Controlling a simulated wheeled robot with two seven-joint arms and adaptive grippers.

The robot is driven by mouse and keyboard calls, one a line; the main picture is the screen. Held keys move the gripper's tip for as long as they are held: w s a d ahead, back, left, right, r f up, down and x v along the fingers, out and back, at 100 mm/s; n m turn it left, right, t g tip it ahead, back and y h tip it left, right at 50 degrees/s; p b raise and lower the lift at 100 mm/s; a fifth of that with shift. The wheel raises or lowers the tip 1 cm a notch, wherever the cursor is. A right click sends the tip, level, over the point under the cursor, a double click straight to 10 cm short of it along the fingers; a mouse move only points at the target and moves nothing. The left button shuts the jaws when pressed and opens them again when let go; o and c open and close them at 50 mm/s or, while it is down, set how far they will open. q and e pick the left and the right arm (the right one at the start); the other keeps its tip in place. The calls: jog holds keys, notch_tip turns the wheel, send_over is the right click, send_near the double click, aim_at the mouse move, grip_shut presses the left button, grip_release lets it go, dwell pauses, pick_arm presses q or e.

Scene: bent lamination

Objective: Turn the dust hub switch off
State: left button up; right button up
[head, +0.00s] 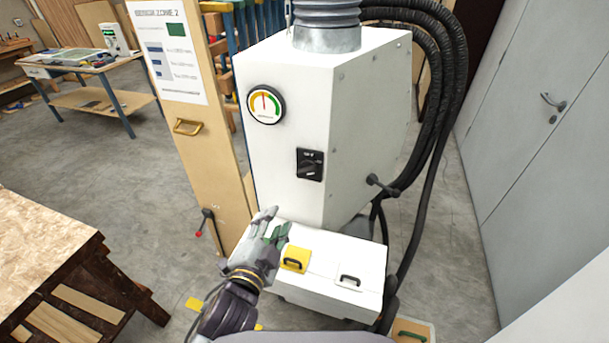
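The dust hub (285,75) is a tall white metal cabinet in the middle of the head view. Its switch (310,165) is a black square plate with a rotary knob, on the front face below and right of the round gauge (265,104). The knob looks turned at a slant; its small label is unreadable. My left gripper (276,219) is below and left of the switch, apart from it, in front of the hub's lower part. Its grey fingers with green pads point up; the gap between them is unclear. My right gripper is not in view.
A white low box (340,262) with yellow and white handled parts juts out below the switch. Black hoses (452,100) run down the right side. A wooden workbench (45,235) stands at left, a signed panel (185,150) behind. The space before the switch is clear.

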pick_arm(q)
jog(key=shift+s+d+r+m+t+h, duration=0.3)
jog(key=shift+d+r, duration=0.2)
jog(key=shift+r, duration=0.3)
jog(key=shift+s+d+r+m+t+h, duration=0.2)
jog(key=shift+d+r+m+h, duration=0.2)
jog(key=shift+r, duration=0.35)
jog(key=shift+s+d+r+m+t+h, duration=0.2)
jog(key=shift+s+d+r+m+h, duration=0.15)
jog(key=shift+d+r, duration=0.35)
jog(key=shift+w+a+r, duration=0.1)
jog(key=shift+w, duration=0.15)
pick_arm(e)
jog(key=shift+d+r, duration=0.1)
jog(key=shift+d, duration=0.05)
pick_arm(q)
jog(key=p, duration=0.1)
send_near(305, 175)
jog(key=shift+p+x, duration=1.05)
jog(key=shift+x, duration=3.75)
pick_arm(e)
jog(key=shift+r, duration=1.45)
pick_arm(q)
jog(key=shift+c, duration=0.5)
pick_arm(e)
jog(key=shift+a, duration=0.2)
pick_arm(q)
grip_shut()
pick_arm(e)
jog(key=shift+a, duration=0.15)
